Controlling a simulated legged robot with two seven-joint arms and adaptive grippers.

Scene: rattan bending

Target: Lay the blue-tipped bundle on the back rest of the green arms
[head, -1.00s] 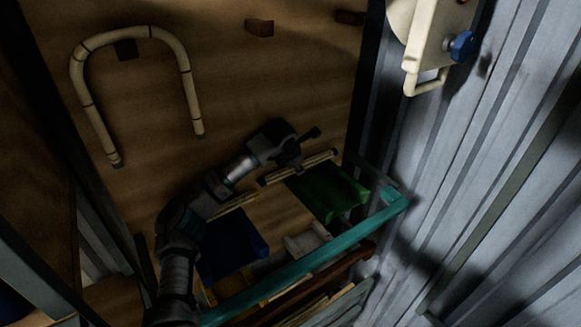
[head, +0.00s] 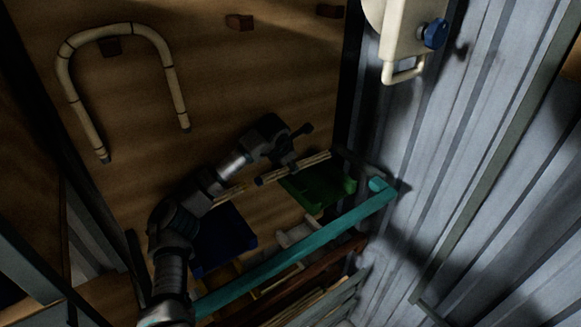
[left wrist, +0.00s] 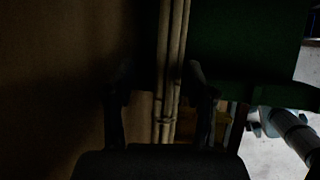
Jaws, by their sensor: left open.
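A short bundle of pale rods (head: 315,161) with dark ends lies along the upper edge of the green arms (head: 322,188) in the head view. I cannot make out the colour of its tips. My left gripper (head: 288,165) is at the bundle's middle. In the left wrist view the bundle (left wrist: 170,65) runs between the two open fingers (left wrist: 160,110), apart from at least the left one. The green surface (left wrist: 245,45) is right beside it there. Whether the bundle rests on the green arms is too dark to tell. My right gripper is not in view.
A teal rail (head: 300,255) crosses in front. A bent rattan hoop (head: 120,30) is on the brown surface. A cream fixture with a blue knob (head: 434,33) is at the upper right.

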